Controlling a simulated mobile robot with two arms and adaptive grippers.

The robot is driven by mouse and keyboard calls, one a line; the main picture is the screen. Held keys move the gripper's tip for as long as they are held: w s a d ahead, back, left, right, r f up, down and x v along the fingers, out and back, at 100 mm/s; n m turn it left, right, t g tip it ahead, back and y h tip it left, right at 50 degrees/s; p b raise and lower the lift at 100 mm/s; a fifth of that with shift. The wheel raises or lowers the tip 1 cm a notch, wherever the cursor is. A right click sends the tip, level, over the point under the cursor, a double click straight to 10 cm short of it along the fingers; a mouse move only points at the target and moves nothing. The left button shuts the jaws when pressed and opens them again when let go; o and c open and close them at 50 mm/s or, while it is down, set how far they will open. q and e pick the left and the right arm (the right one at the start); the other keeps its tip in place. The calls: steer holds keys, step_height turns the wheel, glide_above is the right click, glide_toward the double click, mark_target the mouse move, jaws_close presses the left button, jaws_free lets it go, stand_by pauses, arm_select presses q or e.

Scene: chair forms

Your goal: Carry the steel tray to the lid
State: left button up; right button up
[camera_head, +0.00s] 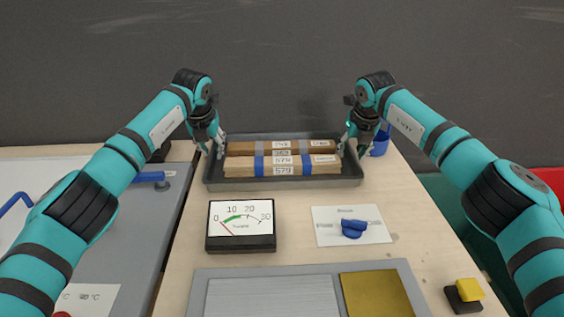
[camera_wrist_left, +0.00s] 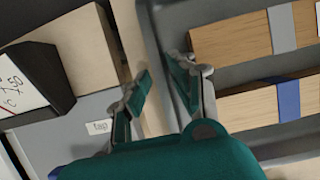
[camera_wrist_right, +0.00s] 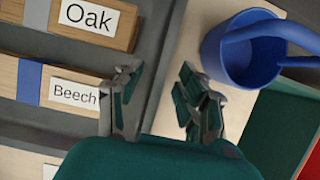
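The steel tray (camera_head: 285,184) is dark grey and lies level at the back of the wooden bench. It holds light and dark wood bars (camera_head: 250,168) with grey and blue bands and labels. My left gripper (camera_head: 211,147) is at the tray's left end, fingers apart on either side of its wall (camera_wrist_left: 158,60). My right gripper (camera_head: 352,146) is at the right end, fingers also apart around the wall (camera_wrist_right: 160,75). Contact cannot be told. A flat grey surface (camera_head: 135,245) with blue handles at the left may be the lid; I cannot tell for certain.
A meter (camera_head: 240,243) and a white card (camera_head: 335,212) with a blue knob (camera_head: 353,229) lie before the tray. A grey panel (camera_head: 270,295) fills the bench front. A blue cup (camera_wrist_right: 240,65) stands close beside my right gripper. A yellow-black block (camera_head: 464,295) is front right.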

arm_select(q)
steer(key=shift+w+f, duration=0.2)
steer(key=shift+f, duration=0.3)
arm_select(e)
steer(key=shift+w+f, duration=0.2)
steer(key=shift+f, duration=0.35)
arm_select(q)
jaws_close()
arm_select(e)
steer(key=c, duration=0.6)
steer(key=shift+c, duration=0.9)
jaws_close()
arm_select(q)
steer(key=shift+a+r, duration=0.1)
arm_select(e)
steer(key=shift+d+r, duration=0.1)
steer(key=shift+r, duration=0.05)
